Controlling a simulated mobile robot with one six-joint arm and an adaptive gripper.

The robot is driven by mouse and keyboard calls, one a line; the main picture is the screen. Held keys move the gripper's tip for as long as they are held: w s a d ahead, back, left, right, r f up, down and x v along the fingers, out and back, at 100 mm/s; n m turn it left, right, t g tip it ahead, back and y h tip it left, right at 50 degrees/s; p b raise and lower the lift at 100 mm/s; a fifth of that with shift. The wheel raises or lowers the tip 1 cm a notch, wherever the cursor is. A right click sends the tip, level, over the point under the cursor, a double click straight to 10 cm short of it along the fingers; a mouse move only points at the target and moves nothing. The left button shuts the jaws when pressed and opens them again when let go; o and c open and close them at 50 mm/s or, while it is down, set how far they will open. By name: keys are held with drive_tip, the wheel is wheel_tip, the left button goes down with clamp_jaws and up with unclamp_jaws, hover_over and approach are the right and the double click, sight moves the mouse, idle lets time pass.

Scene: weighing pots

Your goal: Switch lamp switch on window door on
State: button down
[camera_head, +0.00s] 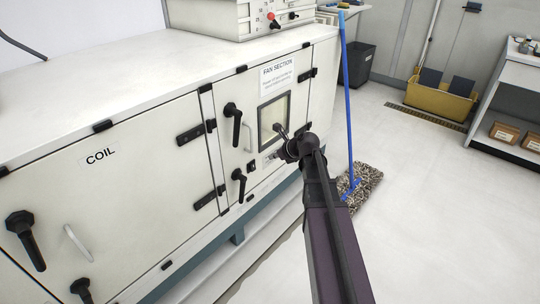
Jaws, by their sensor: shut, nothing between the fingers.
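The window door (226,158) is a white panel labelled FAN SECTION, with a small framed window (267,124), and it is closed. A small dark box (251,167) sits below the window's lower left corner; it looks like the lamp switch, but its position is too small to read. My gripper (280,138) is shut and empty, in front of the window's lower right part. It covers part of the window frame and the panel just below. I cannot tell whether it touches the door.
Black latch handles (233,120) and a pale pull handle (248,136) stick out left of the window. A blue-handled mop (347,100) stands right of the cabinet. A yellow bucket (440,98) and a shelf (512,105) are farther back.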

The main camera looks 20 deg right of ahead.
drive_tip(key=shift+s+d+r+p, duration=0.2)
drive_tip(key=shift+s+r+p, duration=0.1)
drive_tip(key=shift+r, duration=0.2)
idle(0.3)
drive_tip(key=s+a+f+n+g+h, duration=0.2)
drive_tip(key=s+a+n+g, duration=0.15)
drive_tip(key=s+n, duration=0.55)
drive_tip(key=s+a+f+n+g+h, duration=0.15)
drive_tip(key=s+a+n, duration=0.4)
drive_tip(key=n, duration=0.55)
drive_tip(key=s+a+f+n+g+h, duration=0.2)
drive_tip(key=s+a+f+n+g, duration=0.1)
drive_tip(key=s+n, duration=0.6)
wheel_tip(320, 180, up, 33)
drive_tip(key=w+p, duration=0.1)
drive_tip(key=p, duration=3.1)
drive_tip(key=shift+n+p, duration=0.35)
drive_tip(key=shift+n, duration=0.05)
drive_tip(key=shift+f+y, duration=0.15)
drive_tip(key=shift+y, duration=0.1)
